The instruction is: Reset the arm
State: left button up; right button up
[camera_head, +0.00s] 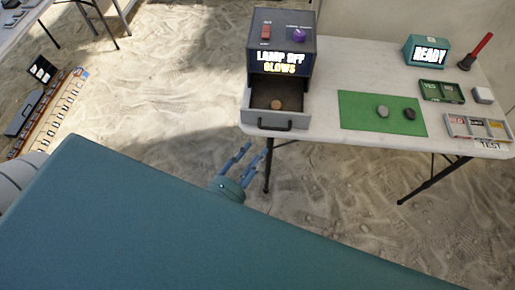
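My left gripper (256,151) hangs in front of the table's near left corner, below the open drawer (252,121). Its two blue fingers are spread with a gap between them, and nothing shows in the gap. Most of the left arm is hidden behind the large teal surface of my own body. My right gripper is not in view. The drawer belongs to a dark box (283,38) whose display reads "LAMP OFF GLOWS". A small round brown piece (276,104) lies in the drawer.
On the white table (340,75), a green mat (360,112) carries a grey stone (383,112) and a dark stone (409,114). A green tray (442,91), a sectioned tray (462,129), a "READY" box (412,50) and a red-handled tool (481,47) stand right. Sand surrounds the table.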

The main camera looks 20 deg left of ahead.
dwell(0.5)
pick_arm(q)
jog(key=s+a+f+m+g, duration=0.1)
jog(key=s+f+m+g, duration=0.4)
jog(key=f, duration=1)
jog(key=s+f+m+g, duration=0.3)
jog(key=s+f+m, duration=0.35)
jog(key=f, duration=0.85)
jog(key=s+a+f+m+g+y, duration=0.1)
jog(key=s+a+f+m+g, duration=0.2)
jog(key=s+f, duration=0.3)
jog(key=s+a+f+m+g+y, duration=0.1)
jog(key=s+a+f+m+g, duration=0.2)
jog(key=s, duration=1.2)
notch_tip(320, 180, down, 4)
jog(key=m, duration=0.2)
jog(key=shift+s+m+g, duration=0.15)
jog(key=shift+m+g, duration=0.15)
jog(key=shift+m, duration=0.05)
